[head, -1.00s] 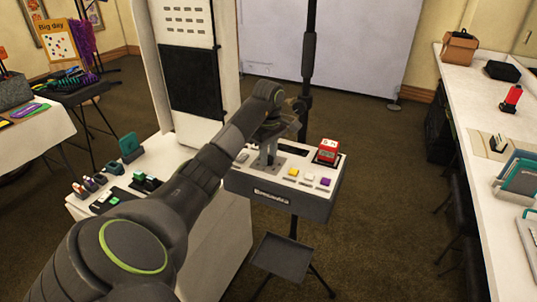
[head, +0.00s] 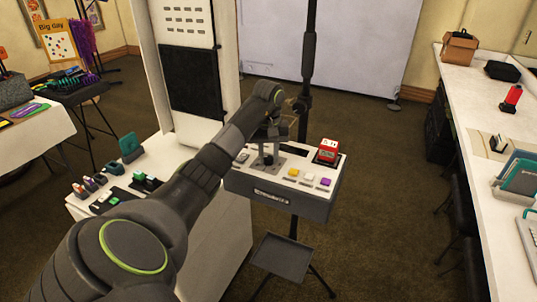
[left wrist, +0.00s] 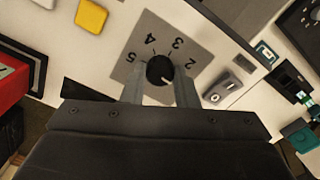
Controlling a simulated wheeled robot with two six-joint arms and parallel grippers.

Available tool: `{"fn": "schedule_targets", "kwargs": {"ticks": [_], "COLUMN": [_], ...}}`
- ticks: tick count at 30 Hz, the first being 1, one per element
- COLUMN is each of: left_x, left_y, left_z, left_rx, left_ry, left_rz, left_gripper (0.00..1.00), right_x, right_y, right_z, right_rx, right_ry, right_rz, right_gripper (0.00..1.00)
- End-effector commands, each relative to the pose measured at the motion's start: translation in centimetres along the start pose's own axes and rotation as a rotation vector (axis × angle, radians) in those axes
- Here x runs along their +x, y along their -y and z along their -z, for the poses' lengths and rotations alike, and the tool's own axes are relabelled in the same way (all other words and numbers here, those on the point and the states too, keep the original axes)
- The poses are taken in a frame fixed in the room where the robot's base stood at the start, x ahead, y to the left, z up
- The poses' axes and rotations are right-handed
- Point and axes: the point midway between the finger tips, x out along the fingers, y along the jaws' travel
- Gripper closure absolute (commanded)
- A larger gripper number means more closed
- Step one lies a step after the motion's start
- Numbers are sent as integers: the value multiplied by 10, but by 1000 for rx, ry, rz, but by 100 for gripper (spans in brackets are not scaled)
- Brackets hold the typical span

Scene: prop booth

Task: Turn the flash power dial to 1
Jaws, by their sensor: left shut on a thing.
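The flash power dial is a black round knob (left wrist: 160,70) on a grey square plate in the left wrist view. The numbers 5, 4, 3 and 2 show around it; the figure 1 is not visible. A short pale mark on the knob points toward the lower right, near my right-hand finger. My left gripper (left wrist: 160,92) is shut on the knob, one finger on each side. In the head view my left gripper (head: 266,156) reaches down onto the control box (head: 280,197) and hides the knob. My right gripper is not in view.
On the box are a yellow button (head: 293,172), a white button (head: 309,177), a purple button (head: 325,182) and a red device (head: 328,150). A rocker switch (left wrist: 221,91) sits beside the dial plate. A black stand pole (head: 307,70) rises behind the box.

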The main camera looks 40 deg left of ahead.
Motion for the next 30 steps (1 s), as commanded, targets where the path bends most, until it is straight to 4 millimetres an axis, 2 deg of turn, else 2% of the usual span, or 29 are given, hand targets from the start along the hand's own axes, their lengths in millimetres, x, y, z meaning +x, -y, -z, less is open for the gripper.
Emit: {"fn": "schedule_targets", "kwargs": {"ticks": [20,21,26,30], "left_x": [-1,-1,-1,0], "left_y": [0,0,0,0], "left_z": [0,0,0,0], "left_rx": [64,64,64,64], "left_ry": [-2,-2,-1,-1], "left_rz": [-1,-1,-1,0], "left_gripper": [96,71,51,51], "right_x": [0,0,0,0], "right_y": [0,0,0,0], "right_z": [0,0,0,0], "right_rx": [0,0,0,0], "right_ry": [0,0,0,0], "right_rz": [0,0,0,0], "right_gripper": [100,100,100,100]}}
